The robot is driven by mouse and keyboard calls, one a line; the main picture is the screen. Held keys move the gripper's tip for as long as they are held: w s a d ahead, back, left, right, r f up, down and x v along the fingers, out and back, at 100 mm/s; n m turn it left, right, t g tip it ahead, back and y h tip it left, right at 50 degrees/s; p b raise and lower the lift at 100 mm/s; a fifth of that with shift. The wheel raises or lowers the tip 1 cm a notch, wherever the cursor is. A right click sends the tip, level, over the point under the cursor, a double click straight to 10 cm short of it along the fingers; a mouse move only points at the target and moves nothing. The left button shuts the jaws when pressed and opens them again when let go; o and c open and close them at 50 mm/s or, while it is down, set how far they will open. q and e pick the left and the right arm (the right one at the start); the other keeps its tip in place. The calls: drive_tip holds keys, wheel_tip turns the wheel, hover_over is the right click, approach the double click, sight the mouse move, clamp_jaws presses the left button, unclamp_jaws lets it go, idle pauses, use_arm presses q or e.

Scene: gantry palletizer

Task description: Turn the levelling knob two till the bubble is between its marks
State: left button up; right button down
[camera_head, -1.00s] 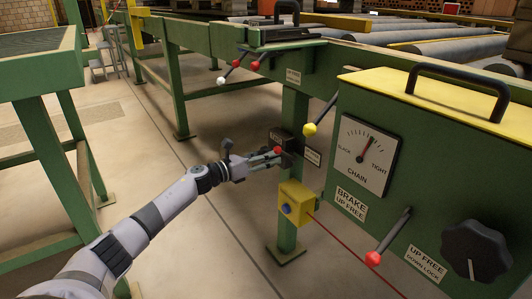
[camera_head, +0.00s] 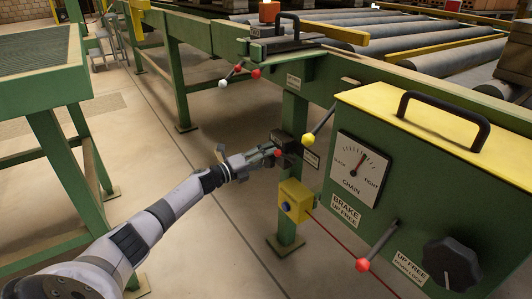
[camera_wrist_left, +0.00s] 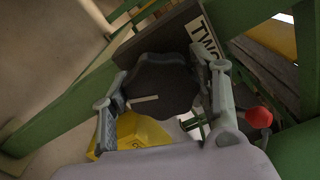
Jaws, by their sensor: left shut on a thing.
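My right gripper is not in view.
A red-tipped lever (camera_wrist_left: 258,117) is close to the gripper. A yellow box (camera_head: 295,201) sits below on the post, with a red cable running right. A yellow-ball lever (camera_head: 308,139) and a green chain cabinet (camera_head: 400,160) stand to the right. Open floor lies left of the post.

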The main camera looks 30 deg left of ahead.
use_arm(q)
drive_tip(key=n+p, duration=0.1)
drive_tip(key=n, duration=0.2)
drive_tip(key=shift+f+n+p, duration=0.1)
drive_tip(key=shift+n+p, duration=0.45)
drive_tip(key=shift+n, duration=0.85)
drive_tip(key=shift+a, duration=0.1)
drive_tip(key=o, duration=1.1)
drive_tip(key=shift+f, duration=0.1)
drive_tip(key=v, duration=1.2)
